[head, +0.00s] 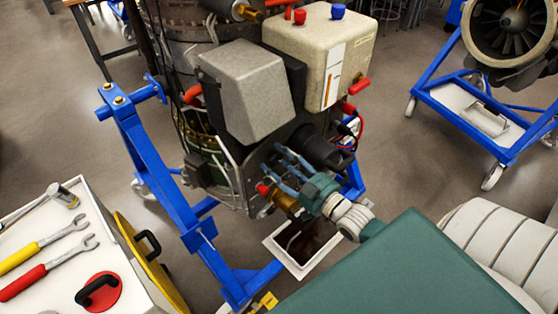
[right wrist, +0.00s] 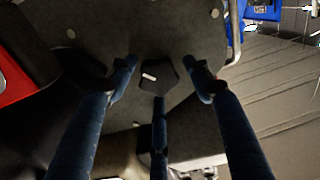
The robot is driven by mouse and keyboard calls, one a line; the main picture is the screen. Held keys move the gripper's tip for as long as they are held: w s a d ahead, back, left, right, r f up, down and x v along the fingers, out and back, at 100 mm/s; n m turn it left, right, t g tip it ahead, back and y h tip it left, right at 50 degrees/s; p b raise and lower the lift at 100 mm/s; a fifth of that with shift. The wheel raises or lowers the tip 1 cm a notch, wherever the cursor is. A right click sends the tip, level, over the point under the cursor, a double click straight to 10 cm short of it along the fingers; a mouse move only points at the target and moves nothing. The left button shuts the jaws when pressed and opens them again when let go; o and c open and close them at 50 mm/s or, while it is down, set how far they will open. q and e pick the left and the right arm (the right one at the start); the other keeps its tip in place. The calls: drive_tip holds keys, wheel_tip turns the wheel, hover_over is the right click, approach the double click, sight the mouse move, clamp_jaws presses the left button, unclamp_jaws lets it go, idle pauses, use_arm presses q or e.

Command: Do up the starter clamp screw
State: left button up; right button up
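My right gripper (head: 285,168) has its blue fingers at the lower front of the turbine engine (head: 205,140). In the right wrist view its three fingers (right wrist: 159,68) are spread apart. A dark, angular knob with a pale mark, which looks like the clamp screw (right wrist: 160,78), sits between the fingertips against a dark grey plate (right wrist: 120,25). The fingers appear apart from the knob. In the head view the knob is hidden by the gripper. A black cylinder, perhaps the starter (head: 322,148), is just right of the fingers. My left gripper is not in view.
A brass fitting with a red cap (head: 278,196) is close below the gripper. Red and black cables (head: 352,130) hang at right. The blue stand (head: 160,170) flanks the engine at left. A white drip tray (head: 276,246) lies below. A tool cart (head: 95,220) stands at left.

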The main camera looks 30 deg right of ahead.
drive_tip(key=c, duration=0.8)
drive_tip(key=shift+r+n+p, duration=0.15)
drive_tip(key=shift+n+p, duration=0.15)
drive_tip(key=shift+n, duration=0.3)
drive_tip(key=o, duration=1.1)
drive_tip(key=shift+s+d, duration=0.1)
drive_tip(key=shift+s, duration=0.25)
drive_tip(key=s+d, duration=0.1)
drive_tip(key=s, duration=1)
drive_tip(key=shift+d, duration=0.35)
